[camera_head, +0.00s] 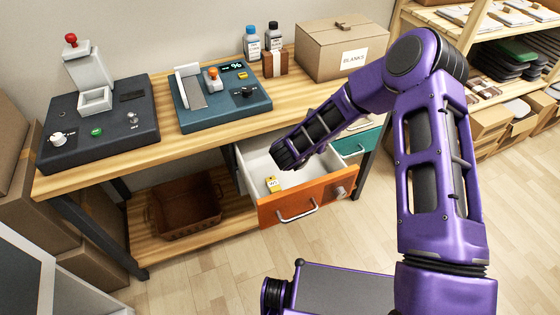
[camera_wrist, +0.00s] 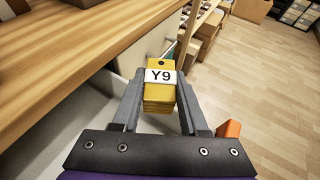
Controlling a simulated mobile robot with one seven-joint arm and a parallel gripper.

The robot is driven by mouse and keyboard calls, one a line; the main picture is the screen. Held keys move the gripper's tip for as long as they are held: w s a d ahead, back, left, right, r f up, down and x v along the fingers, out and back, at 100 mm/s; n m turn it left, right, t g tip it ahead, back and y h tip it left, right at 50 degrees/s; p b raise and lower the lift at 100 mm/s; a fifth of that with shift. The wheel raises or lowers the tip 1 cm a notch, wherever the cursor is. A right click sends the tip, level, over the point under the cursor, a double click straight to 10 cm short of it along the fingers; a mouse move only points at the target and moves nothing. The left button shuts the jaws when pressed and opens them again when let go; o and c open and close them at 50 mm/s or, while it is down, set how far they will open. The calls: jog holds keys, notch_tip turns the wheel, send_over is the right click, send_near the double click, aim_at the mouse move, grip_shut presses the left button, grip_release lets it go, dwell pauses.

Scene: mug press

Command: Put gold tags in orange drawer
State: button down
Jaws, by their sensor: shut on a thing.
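The gold tags (camera_wrist: 159,95) are a yellow stack with a white label reading Y9. In the wrist view my gripper (camera_wrist: 161,82) is shut on them, one grey finger on each side. The orange drawer (camera_head: 300,202) is pulled out, with a white inside. My gripper is over its opening. I cannot tell whether the tags touch the drawer floor. The orange front also shows in the wrist view (camera_wrist: 229,130).
The wooden bench (camera_head: 185,139) runs close behind the drawer. It carries a dark press (camera_head: 95,120), a teal device (camera_head: 220,100), two bottles and a BLANKS box (camera_head: 342,50). A teal drawer (camera_head: 350,144) is right of the orange one. A brown crate (camera_head: 185,210) sits below.

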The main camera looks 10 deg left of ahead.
jog(key=a+f+m+h, duration=0.1)
jog(key=a+f, duration=0.2)
jog(key=a, duration=0.3)
jog(key=g+b, duration=0.1)
jog(key=b, duration=0.1)
send_over(303, 170)
notch_tip(303, 170, down, 10)
jog(key=shift+r, duration=0.1)
jog(key=shift+f, duration=0.4)
